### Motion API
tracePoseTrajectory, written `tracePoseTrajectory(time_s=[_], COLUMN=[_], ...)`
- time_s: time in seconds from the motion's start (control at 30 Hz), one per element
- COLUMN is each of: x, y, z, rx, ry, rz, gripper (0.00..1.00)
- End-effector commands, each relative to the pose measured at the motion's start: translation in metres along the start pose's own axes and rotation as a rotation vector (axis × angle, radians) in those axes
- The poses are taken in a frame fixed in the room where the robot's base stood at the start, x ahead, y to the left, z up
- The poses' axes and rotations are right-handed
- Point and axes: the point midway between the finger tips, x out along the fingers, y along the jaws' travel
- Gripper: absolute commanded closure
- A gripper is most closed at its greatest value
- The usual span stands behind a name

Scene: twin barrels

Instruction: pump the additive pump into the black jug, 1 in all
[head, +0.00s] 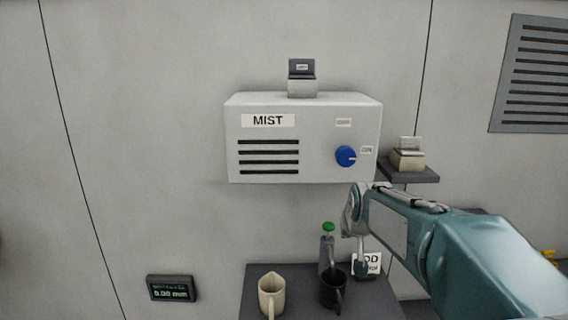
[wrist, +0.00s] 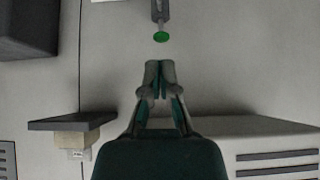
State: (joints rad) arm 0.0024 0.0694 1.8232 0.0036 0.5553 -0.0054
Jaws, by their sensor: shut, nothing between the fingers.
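The additive pump has a green top (head: 328,227) on a grey bottle and stands upright at the back of the dark stand. The black jug (head: 333,290) stands in front of the pump, below its spout side. My gripper (head: 350,222) is shut and empty, just to the right of the pump top in the head view. In the upside-down wrist view, my gripper (wrist: 160,70) shows both fingers together, with the green pump top (wrist: 161,37) a short gap beyond the tips. No contact is visible. The jug is out of the wrist view.
A cream jug (head: 270,297) stands left of the black jug on the stand (head: 252,275). A white MIST box (head: 270,165) with a blue knob (head: 346,156) is on the wall above. A small shelf (head: 412,175) is at right. A meter (head: 171,289) reads 0.00.

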Motion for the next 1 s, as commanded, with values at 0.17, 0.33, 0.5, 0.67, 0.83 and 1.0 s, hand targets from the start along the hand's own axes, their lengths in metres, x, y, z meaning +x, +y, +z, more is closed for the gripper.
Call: tracePoseTrajectory(time_s=[0.17, 0.33, 0.5, 0.67, 0.83, 1.0], x=[-0.058, -0.101, -0.135, -0.156, -0.165, -0.167], y=[-0.001, -0.001, -0.001, -0.001, -0.001, -0.001], z=[0.049, 0.102, 0.162, 0.217, 0.254, 0.262], rx=[0.000, 0.000, 0.000, 0.000, 0.000, 0.001], ry=[-0.041, -0.085, -0.129, -0.167, -0.196, -0.204], rz=[0.000, 0.000, 0.000, 0.000, 0.000, 0.000], gripper=[1.00, 1.00, 1.00, 1.00, 1.00, 1.00])
